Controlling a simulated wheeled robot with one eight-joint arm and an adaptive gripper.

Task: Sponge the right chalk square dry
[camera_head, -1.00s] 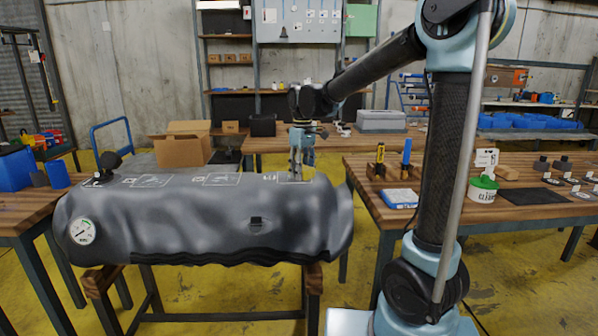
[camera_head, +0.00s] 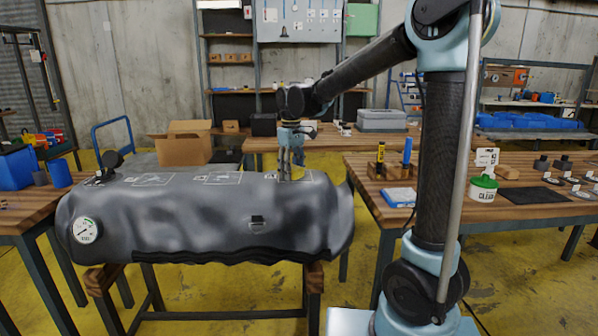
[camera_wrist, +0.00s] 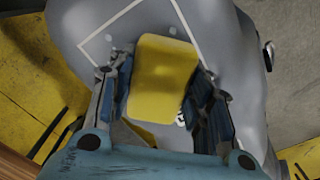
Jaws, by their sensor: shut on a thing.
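The grey inflatable boat tube (camera_head: 180,220) lies on a wooden-topped stand, with several chalk squares drawn along its top. The right chalk square (camera_head: 305,176) is at the tube's right end. It also shows in the wrist view as white lines (camera_wrist: 187,25) on grey fabric. My gripper (camera_head: 291,163) is over this square, pointing down. In the wrist view my gripper (camera_wrist: 160,90) is shut on a yellow sponge (camera_wrist: 163,75), which lies over part of the square. The head view does not show the sponge clearly, and I cannot tell whether it touches the fabric.
The right workbench (camera_head: 440,214) holds a green-lidded tub (camera_head: 482,188), a blue-and-white pack (camera_head: 399,197) and a dark mat (camera_head: 534,195). A cardboard box (camera_head: 183,149) stands behind the tube.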

